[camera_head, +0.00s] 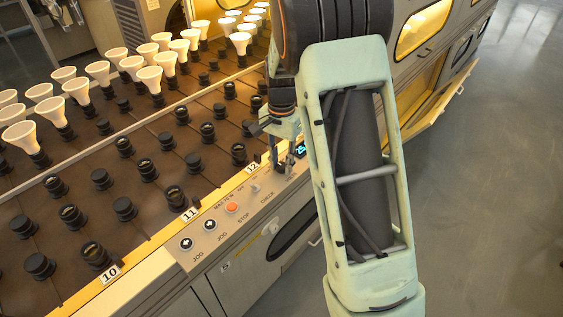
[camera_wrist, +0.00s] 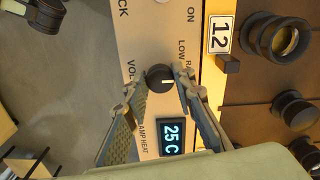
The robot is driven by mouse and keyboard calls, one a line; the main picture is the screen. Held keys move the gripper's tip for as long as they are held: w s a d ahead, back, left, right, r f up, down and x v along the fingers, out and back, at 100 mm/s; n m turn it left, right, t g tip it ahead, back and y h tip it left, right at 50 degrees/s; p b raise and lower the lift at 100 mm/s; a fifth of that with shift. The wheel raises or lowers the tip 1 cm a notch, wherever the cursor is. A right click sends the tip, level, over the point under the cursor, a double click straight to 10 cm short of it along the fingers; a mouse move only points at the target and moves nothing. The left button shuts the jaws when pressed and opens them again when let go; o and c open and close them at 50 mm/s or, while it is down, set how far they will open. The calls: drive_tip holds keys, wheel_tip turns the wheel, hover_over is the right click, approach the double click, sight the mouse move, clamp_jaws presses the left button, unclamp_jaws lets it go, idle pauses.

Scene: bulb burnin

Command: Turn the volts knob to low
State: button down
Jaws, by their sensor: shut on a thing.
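The volts knob (camera_wrist: 160,77) is a round black knob on the pale control panel (camera_wrist: 144,28). It has a short light pointer line, beside the partly covered "VOL…" and "LOW RA…" lettering. In the wrist view my gripper (camera_wrist: 159,80) has one finger on each side of the knob and is shut on it. The fingers cover some of the lettering around it. In the head view my gripper (camera_head: 286,160) is low at the panel, near the "12" label, and the knob is hard to make out there.
A lit display reading "25 C" (camera_wrist: 172,137) sits close beside the knob. An orange stop button (camera_head: 232,207) and two jog buttons are farther along the panel. Rows of black sockets and white bulbs fill the conveyor (camera_head: 135,190). Open floor (camera_head: 500,180) lies to the right.

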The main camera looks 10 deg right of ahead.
sight(282, 165)
drive_tip(key=n+p, duration=0.1)
drive_tip(key=n, duration=0.2)
drive_tip(key=shift+r+n+p, duration=0.1)
drive_tip(key=shift+n+p, duration=0.2)
drive_tip(key=shift+n, duration=0.1)
drive_tip(key=shift+n+p, duration=0.55)
drive_tip(key=shift+n, duration=1.35)
drive_tip(key=c, duration=1.6)
unclamp_jaws()
wheel_tip(282, 165, up, 12)
drive_tip(key=shift+f, duration=0.1)
